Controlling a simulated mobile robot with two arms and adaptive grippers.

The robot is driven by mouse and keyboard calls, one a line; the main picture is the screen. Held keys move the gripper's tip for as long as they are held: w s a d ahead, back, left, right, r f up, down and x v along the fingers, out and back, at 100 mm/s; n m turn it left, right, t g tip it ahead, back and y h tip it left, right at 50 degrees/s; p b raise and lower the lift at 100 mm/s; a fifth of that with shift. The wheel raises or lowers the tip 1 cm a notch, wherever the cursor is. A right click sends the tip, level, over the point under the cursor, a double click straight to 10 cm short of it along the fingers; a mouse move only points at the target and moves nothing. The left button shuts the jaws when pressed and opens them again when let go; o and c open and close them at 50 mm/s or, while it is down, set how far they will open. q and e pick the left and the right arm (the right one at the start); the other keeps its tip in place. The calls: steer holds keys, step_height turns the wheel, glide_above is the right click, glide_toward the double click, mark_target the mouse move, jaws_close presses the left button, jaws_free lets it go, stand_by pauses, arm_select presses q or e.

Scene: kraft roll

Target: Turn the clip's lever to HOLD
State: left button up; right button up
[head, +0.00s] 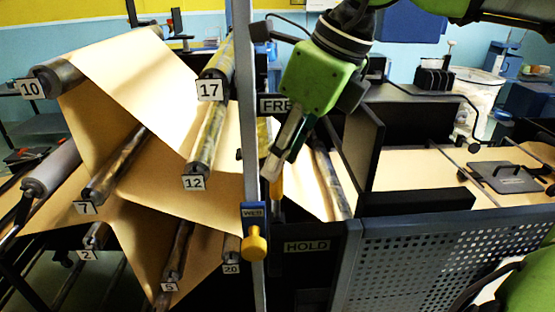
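My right gripper (272,167) reaches down from the upper right, its fingers seen side-on beside the grey post. I cannot tell whether they are apart or hold anything. A narrow orange-yellow piece (276,187), perhaps the clip's lever, shows just below the fingertips; its upper part is hidden and I cannot tell if they touch. The FREE label (271,105) is partly covered by the gripper. The HOLD label (306,247) is clear, lower down. A blue block marked WEB (254,214) with a yellow knob (254,243) sits on the post. My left gripper is out of view.
The grey upright post (246,120) stands close left of the gripper. Brown kraft paper (140,85) runs over numbered rollers at left. A perforated metal panel (450,255) and dark box-like panels stand at right. A black plate with a handle (507,177) lies on paper farther right.

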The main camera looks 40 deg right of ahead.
mark_target(276, 193)
steer(key=shift+a+p+x, duration=0.2)
steer(key=shift+p+x, duration=0.1)
steer(key=shift+x, duration=1.2)
jaws_close()
steer(key=shift+d, duration=0.15)
